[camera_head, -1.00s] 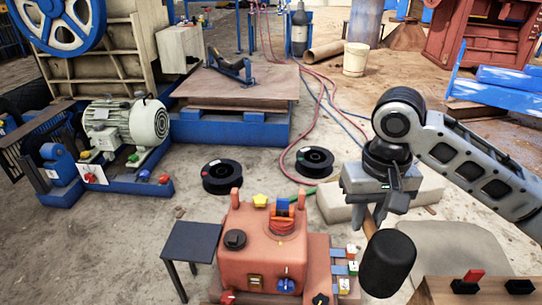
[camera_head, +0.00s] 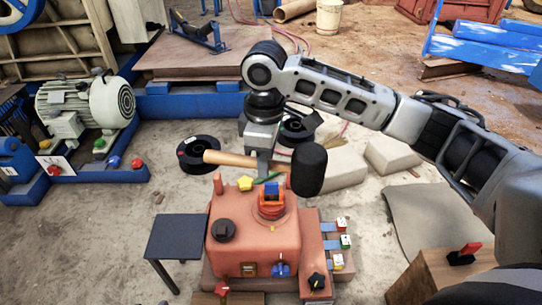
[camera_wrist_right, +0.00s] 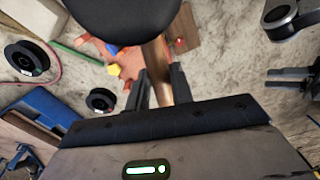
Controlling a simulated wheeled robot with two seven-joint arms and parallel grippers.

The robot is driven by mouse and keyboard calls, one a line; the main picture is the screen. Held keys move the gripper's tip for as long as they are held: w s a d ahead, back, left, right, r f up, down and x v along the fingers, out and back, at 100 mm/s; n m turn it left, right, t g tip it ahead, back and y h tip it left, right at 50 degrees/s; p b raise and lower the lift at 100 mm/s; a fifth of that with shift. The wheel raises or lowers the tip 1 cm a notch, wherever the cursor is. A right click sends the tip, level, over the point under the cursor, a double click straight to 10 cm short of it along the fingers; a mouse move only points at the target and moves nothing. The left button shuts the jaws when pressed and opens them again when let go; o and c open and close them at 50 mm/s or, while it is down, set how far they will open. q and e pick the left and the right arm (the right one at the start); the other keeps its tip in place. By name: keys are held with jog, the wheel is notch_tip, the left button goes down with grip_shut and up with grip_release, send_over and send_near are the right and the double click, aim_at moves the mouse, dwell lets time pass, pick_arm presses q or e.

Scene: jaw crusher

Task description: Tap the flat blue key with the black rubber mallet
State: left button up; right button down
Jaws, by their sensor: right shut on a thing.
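The black rubber mallet has its dark head (camera_head: 309,168) to the right of my right gripper (camera_head: 264,170) and its wooden handle (camera_head: 228,158) sticking out to the left. My right gripper is shut on the handle, which also shows between its fingers in the right wrist view (camera_wrist_right: 157,72). The mallet is held in the air, its head over the right side of the red machine (camera_head: 235,257). A blue key (camera_head: 271,188) stands in an orange-red collar on the machine's top. The mallet head is apart from it, above and to the right. My left gripper does not show in the head view.
A yellow star knob (camera_head: 245,183) and a black knob (camera_head: 223,231) stand on the machine. Several coloured switches (camera_head: 341,224) line its right side. A small dark table (camera_head: 180,237) is at left. Black spools (camera_head: 198,154) lie behind. Dark prongs (camera_wrist_right: 290,77) show in the wrist view.

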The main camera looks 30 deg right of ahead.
jog(key=shift+w+d+f+n, duration=0.1)
jog(key=shift+w+f+n, duration=0.1)
jog(key=shift+n, duration=0.35)
jog(key=shift+w+d+f+n, duration=0.1)
jog(key=shift+w+n, duration=0.05)
jog(key=shift+n, duration=0.4)
pick_arm(q)
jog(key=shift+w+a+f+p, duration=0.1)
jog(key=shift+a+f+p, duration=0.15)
jog(key=shift+p, duration=0.3)
pick_arm(e)
jog(key=w+d+f+n, duration=0.2)
jog(key=n, duration=0.7)
jog(key=w+d+f+n, duration=0.2)
jog(key=f+n, duration=0.1)
jog(key=n, duration=0.6)
jog(key=shift+w, duration=0.25)
jog(key=shift+f, duration=0.1)
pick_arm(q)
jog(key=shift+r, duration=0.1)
